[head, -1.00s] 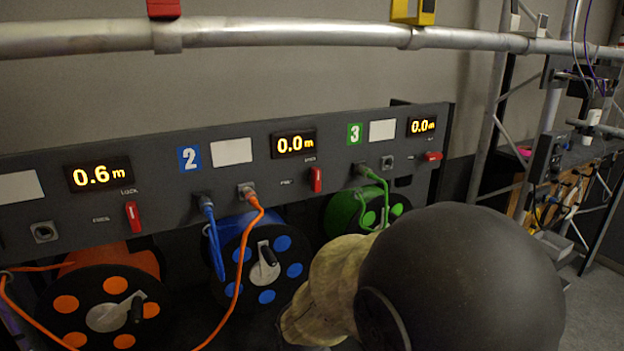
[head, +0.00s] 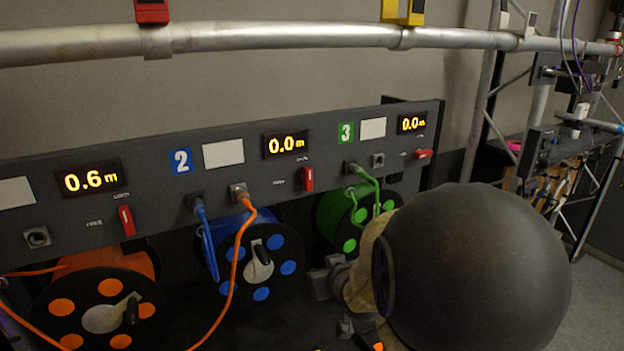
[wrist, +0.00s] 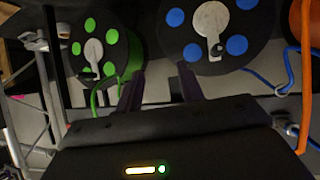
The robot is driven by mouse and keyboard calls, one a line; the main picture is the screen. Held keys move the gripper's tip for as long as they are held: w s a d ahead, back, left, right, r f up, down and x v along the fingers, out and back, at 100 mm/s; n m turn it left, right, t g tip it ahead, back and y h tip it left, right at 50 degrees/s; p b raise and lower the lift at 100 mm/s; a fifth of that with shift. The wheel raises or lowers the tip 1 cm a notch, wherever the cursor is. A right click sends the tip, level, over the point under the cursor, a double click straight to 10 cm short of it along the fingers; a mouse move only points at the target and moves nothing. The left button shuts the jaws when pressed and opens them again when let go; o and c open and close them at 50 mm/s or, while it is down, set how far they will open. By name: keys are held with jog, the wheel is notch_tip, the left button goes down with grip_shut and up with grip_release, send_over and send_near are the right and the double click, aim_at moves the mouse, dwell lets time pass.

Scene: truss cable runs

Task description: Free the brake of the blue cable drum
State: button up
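The blue cable drum (head: 262,262) sits under the panel section marked 2 and also shows in the wrist view (wrist: 213,38). It has a black flange with blue spots and a crank. Its red brake lever (head: 307,179) stands upright on the panel, pointing to the LOCK label above it; the FREE label is to its left. The display (head: 286,144) beside the 2 reads 0.0 m. My gripper (head: 338,303) is low in front of the panel, right of the blue drum and below the lever. Its fingers are apart and empty in the wrist view (wrist: 160,88).
An orange cable (head: 236,258) hangs from a socket in front of the blue drum, beside a blue cable (head: 206,242). The orange drum (head: 106,309) is left and the green drum (head: 350,215) right. Drum 3's red lever (head: 423,155) lies sideways. A metal pipe (head: 270,37) crosses above.

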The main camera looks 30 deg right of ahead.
aim_at(310, 183)
jog(key=d+r+n+t+y, duration=0.1)
jog(key=d+r+t, duration=0.1)
jog(key=r, duration=0.4)
jog(key=s+d+r+t+y+p, duration=0.1)
jog(key=d+r+t, duration=0.1)
jog(key=r+t, duration=0.2)
notch_tip(310, 183, up, 3)
jog(key=shift+s+d+r+n+t+y+p, duration=0.2)
jog(key=shift+s+n+t+y+p, duration=0.1)
jog(key=shift+n+y, duration=0.1)
jog(key=w+p, duration=0.1)
jog(key=w, duration=0.4)
jog(key=w+p, duration=0.2)
jog(key=w, duration=0.4)
jog(key=w+p, duration=0.2)
jog(key=w, duration=0.4)
jog(key=shift+w+a+f, duration=0.1)
jog(key=shift+w+a, duration=0.1)
jog(key=shift+a, duration=0.1)
grip_shut()
